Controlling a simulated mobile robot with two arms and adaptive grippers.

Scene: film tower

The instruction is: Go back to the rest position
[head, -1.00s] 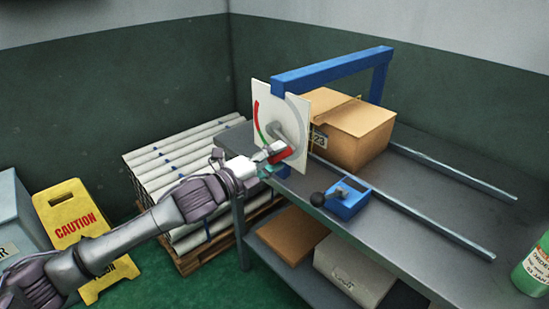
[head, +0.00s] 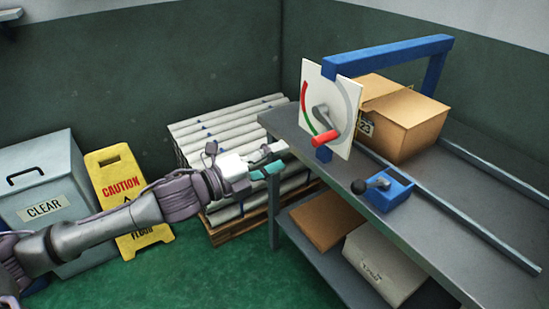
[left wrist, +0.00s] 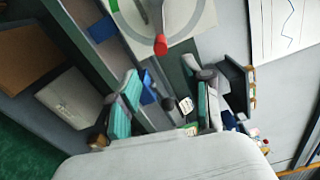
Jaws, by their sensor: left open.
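My left gripper (head: 270,160) is open and empty in the head view, left of the white dial plate (head: 331,107) and clear of it. The dial's crank lever with its red handle (head: 326,138) stands free on the plate, pointing down. In the left wrist view the open fingers of my left gripper (left wrist: 168,105) show with a gap between them, and the red handle (left wrist: 160,45) is beyond them. My right gripper is not in view.
The grey bench (head: 292,128) carries a cardboard box (head: 415,125), rails and a blue box with a black-knobbed lever (head: 384,192). A pallet of white tubes (head: 215,140), a yellow caution sign (head: 118,180) and a grey CLEAR bin (head: 45,185) stand left. Green floor is free in front.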

